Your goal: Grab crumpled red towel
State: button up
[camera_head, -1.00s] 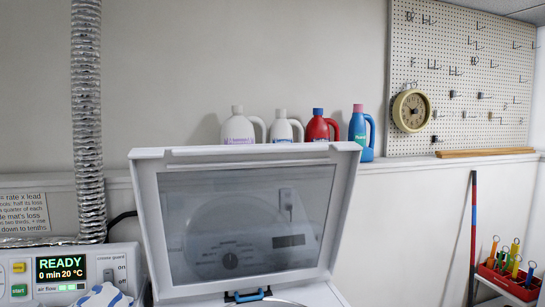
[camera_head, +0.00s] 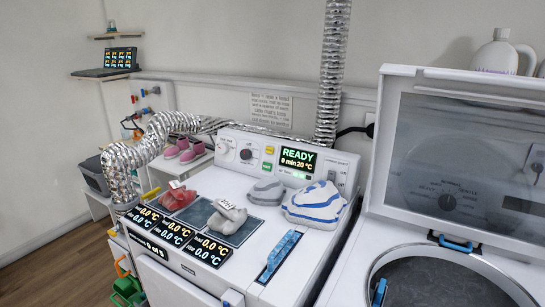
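A crumpled red towel (camera_head: 176,199) lies on the left part of the white machine's top (camera_head: 290,245), on a dark pad behind a row of small digital displays (camera_head: 172,232). It is small in the head view and has a pale tag on it. A crumpled grey cloth (camera_head: 229,217) with a similar tag lies on the pad to its right. My gripper is not in view.
A blue-striped white cloth (camera_head: 315,204) and a smaller grey cloth (camera_head: 267,191) lie further right. A silver hose (camera_head: 150,150) arches at the left. The open lid (camera_head: 460,150) of a second machine stands at the right. Wooden floor (camera_head: 75,265) is clear at lower left.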

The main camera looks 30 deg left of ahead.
aim_at(178, 198)
jog(key=k+j+u, duration=0.1)
jog(key=j+u, duration=1.3)
jog(key=i+j+z, duration=0.3)
jog(key=i+j, duration=0.15)
jog(key=i+j+z, duration=0.15)
jog(key=j, duration=0.25)
jog(key=i+j+z, duration=0.35)
jog(key=j, duration=0.3)
jog(key=i+j+z, duration=0.15)
jog(key=j, duration=0.25)
jog(key=i+j+z, duration=0.15)
jog(key=j, duration=0.2)
jog(key=k, duration=0.05)
